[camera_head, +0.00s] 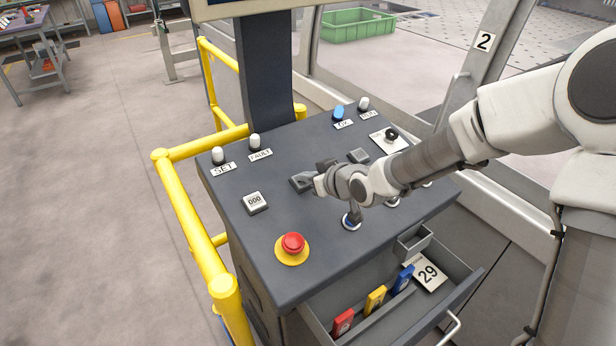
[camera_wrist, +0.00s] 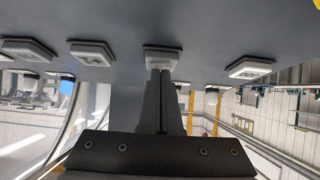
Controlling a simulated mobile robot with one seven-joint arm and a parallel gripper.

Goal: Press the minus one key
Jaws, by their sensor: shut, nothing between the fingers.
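The sloped dark control panel (camera_head: 285,262) carries a row of square keys. In the head view the leftmost key (camera_head: 256,203) reads 000, and another key (camera_head: 359,156) sits further right beyond my arm. My gripper (camera_head: 312,184) is low over the panel between these two and partly hides what is there. In the wrist view my shut, empty fingers (camera_wrist: 162,76) reach to the face of one square key (camera_wrist: 162,56); I cannot tell contact from a slight gap. No minus one marking is readable on any key.
A red emergency button (camera_head: 292,243) stands at the panel's near left. White and blue lamps (camera_head: 338,113) line the far edge. A small black knob (camera_head: 391,134) is at the right. An open drawer (camera_head: 460,292) juts out below, and yellow rails (camera_head: 190,218) run along the left.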

